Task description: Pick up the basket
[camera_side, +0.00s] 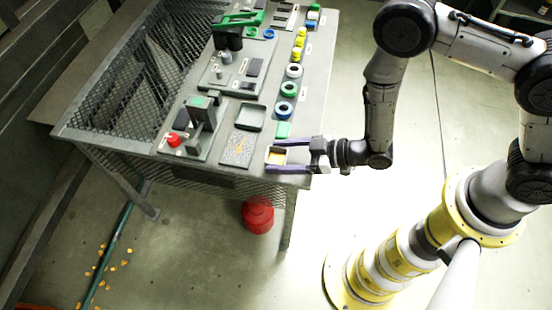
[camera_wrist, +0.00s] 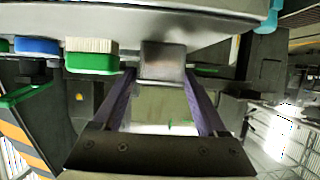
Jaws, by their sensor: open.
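The basket (camera_side: 277,156) looks like a small, open, box-shaped container with a tan inside. It stands at the table's near right corner in the side view. My gripper (camera_side: 270,156) reaches in from the right, low over the table. Its two purple fingers are spread, one on each side of the basket. In the wrist view the basket appears as a grey metallic box (camera_wrist: 163,62) between the fingertips of my gripper (camera_wrist: 163,78). I cannot tell whether either finger touches it.
A green block (camera_side: 283,130) stands just behind the basket, with coloured rings (camera_side: 288,89) in a row beyond it. A grey tray (camera_side: 250,117) and a speckled plate (camera_side: 238,149) lie to the left. A red canister (camera_side: 258,216) stands on the floor below the table (camera_side: 300,181).

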